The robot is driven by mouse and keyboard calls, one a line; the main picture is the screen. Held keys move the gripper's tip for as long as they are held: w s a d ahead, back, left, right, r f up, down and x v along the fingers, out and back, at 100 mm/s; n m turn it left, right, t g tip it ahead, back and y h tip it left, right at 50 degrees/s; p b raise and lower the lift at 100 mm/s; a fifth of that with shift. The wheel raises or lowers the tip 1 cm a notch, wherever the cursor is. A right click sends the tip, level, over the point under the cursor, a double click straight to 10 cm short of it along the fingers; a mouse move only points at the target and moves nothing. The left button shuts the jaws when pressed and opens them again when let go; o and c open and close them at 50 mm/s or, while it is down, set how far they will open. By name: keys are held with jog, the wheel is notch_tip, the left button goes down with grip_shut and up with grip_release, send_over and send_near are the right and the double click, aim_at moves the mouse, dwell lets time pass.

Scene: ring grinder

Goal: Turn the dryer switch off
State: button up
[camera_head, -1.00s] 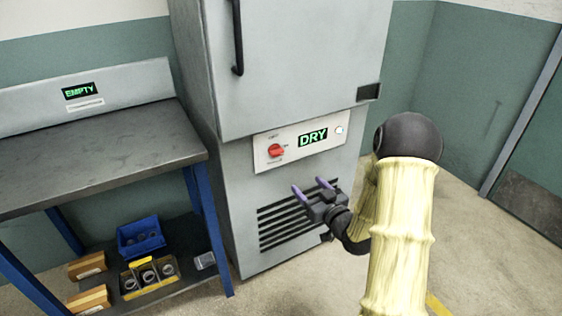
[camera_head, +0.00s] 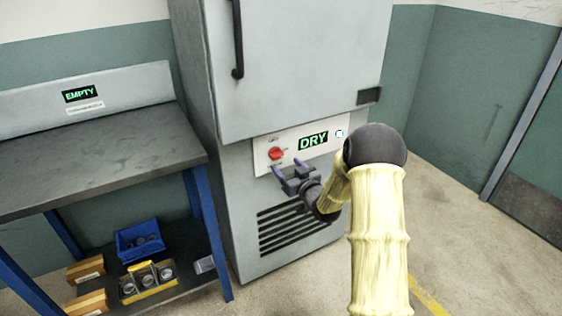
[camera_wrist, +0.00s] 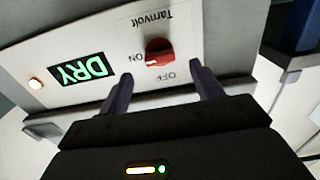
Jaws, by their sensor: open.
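The dryer (camera_head: 290,75) is a tall grey cabinet in the middle of the head view. Its white control panel (camera_head: 262,148) carries a red rotary switch (camera_head: 276,154) and a green lit "DRY" display (camera_head: 313,141). The wrist view shows the red switch (camera_wrist: 159,52) close up, with "ON" and "OFF" labels beside it and its white mark nearer "ON". My gripper (camera_head: 287,170) is open with two purple fingers, just below the switch. In the wrist view the switch lies ahead of and between the fingertips (camera_wrist: 160,72), apart from them.
A dark-topped bench (camera_head: 95,160) with blue legs stands at the left, with an "EMPTY" display (camera_head: 78,93) behind it. Its lower shelf holds a blue bin (camera_head: 139,240) and small boxes. Dark vents (camera_head: 290,230) lie below the panel. Floor is clear at the right.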

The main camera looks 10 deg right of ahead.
aim_at(279, 158)
jog(key=shift+x, duration=2.35)
jog(key=c, duration=1)
